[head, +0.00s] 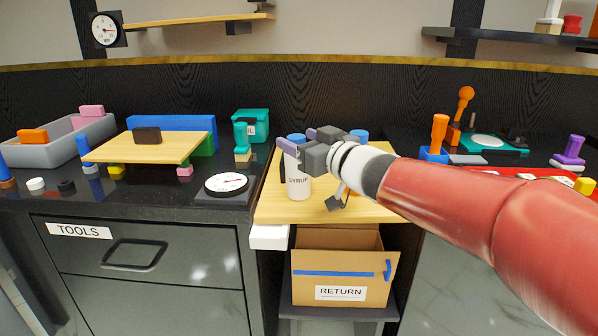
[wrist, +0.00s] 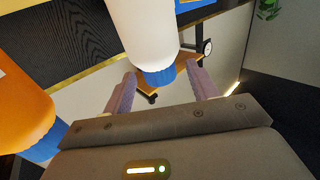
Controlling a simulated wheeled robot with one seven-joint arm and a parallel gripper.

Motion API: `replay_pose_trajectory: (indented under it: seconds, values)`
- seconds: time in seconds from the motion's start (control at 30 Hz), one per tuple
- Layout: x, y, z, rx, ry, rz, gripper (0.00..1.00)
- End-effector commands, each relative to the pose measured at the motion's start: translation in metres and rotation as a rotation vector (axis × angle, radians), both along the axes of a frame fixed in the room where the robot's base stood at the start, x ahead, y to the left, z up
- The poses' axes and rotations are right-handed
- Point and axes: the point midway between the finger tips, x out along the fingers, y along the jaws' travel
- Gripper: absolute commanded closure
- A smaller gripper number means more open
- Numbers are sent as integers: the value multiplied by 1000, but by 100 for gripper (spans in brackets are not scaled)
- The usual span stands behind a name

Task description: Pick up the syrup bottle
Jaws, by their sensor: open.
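The syrup bottle (head: 298,187) is white with a blue cap and a "SYRUP" label. It stands upright on the light wooden board (head: 275,211) in the head view. My gripper (head: 297,139) is open at the height of its cap, with one finger on each side. In the wrist view the white bottle (wrist: 144,30) hangs in from the top, and its blue cap lies between the spread fingers (wrist: 161,76). The fingers do not appear closed on it. My gripper and arm hide part of the board behind.
An orange bottle with a blue cap (wrist: 20,95) stands close by at left in the wrist view.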

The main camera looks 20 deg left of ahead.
Motion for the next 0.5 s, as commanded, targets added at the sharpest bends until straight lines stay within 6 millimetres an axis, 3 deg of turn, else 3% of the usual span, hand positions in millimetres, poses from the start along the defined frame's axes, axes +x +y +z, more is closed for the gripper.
replay_pose_trajectory:
  seconds: [0.13,0.4,0.5]
  values:
    - [9,13,0,1,-1,2,42]
    - [10,15,1,-1,-1,-1,42]
    - [10,15,1,-1,-1,-1,55]
